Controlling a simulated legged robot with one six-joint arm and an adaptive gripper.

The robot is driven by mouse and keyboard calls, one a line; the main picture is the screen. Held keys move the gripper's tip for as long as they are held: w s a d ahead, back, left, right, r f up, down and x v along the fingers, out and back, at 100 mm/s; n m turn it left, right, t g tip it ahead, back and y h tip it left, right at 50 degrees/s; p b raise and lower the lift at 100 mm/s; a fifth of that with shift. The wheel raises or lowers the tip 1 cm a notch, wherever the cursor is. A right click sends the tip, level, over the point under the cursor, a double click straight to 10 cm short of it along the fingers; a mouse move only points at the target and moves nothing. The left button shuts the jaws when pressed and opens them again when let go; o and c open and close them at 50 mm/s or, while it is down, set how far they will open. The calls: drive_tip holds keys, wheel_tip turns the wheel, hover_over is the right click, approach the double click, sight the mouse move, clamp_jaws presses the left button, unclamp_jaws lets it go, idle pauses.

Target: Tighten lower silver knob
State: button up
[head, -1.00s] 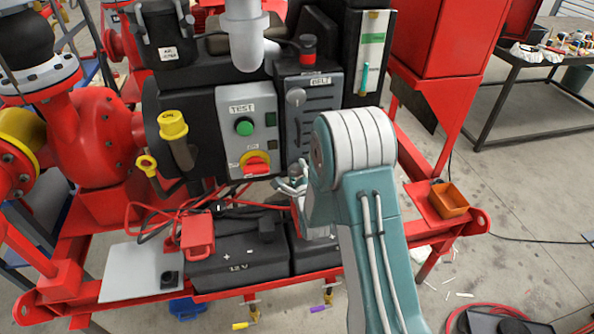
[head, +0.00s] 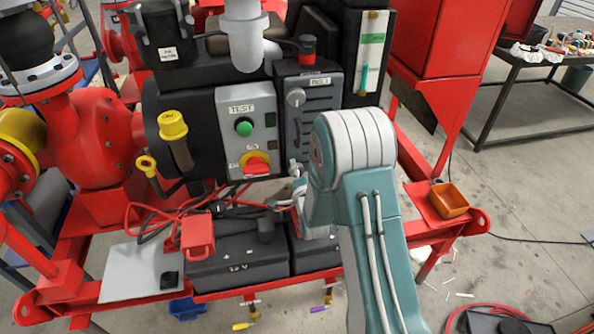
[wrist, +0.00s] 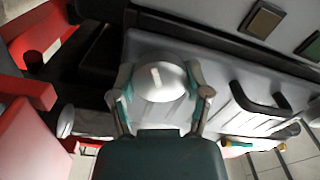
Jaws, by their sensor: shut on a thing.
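The lower silver knob (wrist: 160,80) shows in the wrist view as a round, pale dome with a light bar mark on its face. My gripper (wrist: 161,88) is shut on it, one finger on each side. In the head view my gripper (head: 285,190) is at the lower end of the grey belt cover (head: 312,122), partly behind my forearm, and the lower knob is hidden there. The other silver knob (head: 296,97) sits higher on the same cover, apart from my gripper.
The test panel (head: 246,125) with a green button and red switch stands just left. Black batteries (head: 235,260) and red cables (head: 150,212) lie below. An orange bin (head: 449,200) sits right on the red frame. A black handle (wrist: 258,105) shows right of the knob.

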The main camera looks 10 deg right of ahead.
drive_tip(key=n, duration=0.6)
drive_tip(key=shift+s+f, duration=0.15)
drive_tip(key=shift+f, duration=0.15)
drive_tip(key=shift+n, duration=0.3)
drive_tip(key=o, duration=1)
drive_tip(key=shift+a, duration=0.1)
drive_tip(key=shift+o, duration=0.9)
drive_tip(key=shift+r, duration=0.1)
drive_tip(key=shift+r, duration=0.1)
drive_tip(key=s, duration=1.1)
drive_tip(key=shift+s, duration=0.35)
